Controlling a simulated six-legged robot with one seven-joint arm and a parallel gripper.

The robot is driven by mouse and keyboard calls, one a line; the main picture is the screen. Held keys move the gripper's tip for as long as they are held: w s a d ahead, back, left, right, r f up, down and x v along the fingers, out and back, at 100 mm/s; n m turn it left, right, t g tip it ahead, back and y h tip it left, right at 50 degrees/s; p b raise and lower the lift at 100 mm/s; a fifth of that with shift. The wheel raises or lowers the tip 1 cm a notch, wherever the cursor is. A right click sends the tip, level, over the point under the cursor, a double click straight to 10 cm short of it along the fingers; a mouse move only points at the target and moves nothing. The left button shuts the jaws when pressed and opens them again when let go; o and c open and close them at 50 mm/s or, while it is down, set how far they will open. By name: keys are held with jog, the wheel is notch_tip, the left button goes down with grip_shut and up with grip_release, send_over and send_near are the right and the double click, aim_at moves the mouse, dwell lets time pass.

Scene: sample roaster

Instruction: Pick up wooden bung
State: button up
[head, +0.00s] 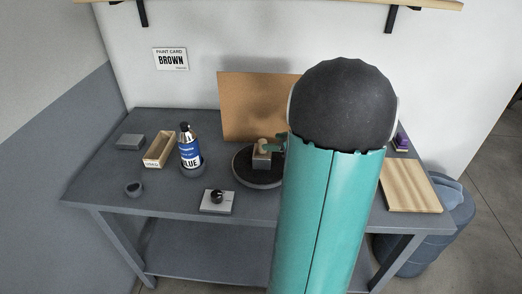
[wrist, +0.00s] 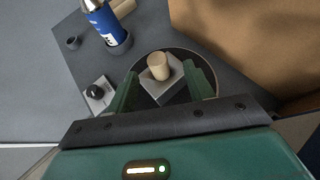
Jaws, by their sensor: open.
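The wooden bung (wrist: 158,66) is a small pale tan cylinder. It sits upright on a light square block (wrist: 152,91) on a round dark turntable (wrist: 207,72). In the wrist view my gripper (wrist: 163,82) is open, with one green finger on each side of the block and bung. The fingers look apart from the bung.
A blue-labelled spray can (head: 190,148) stands left of the turntable, near a wooden box (head: 159,150). A plate with a black knob (head: 217,203) lies in front. A brown panel (head: 250,100) stands behind. A wooden board (head: 412,187) lies at right.

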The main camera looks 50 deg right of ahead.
aim_at(266, 142)
jog(key=x, duration=0.6)
jog(key=shift+a+f, duration=0.1)
jog(key=shift+a, duration=0.1)
jog(key=c, duration=1.1)
jog(key=shift+o, duration=0.2)
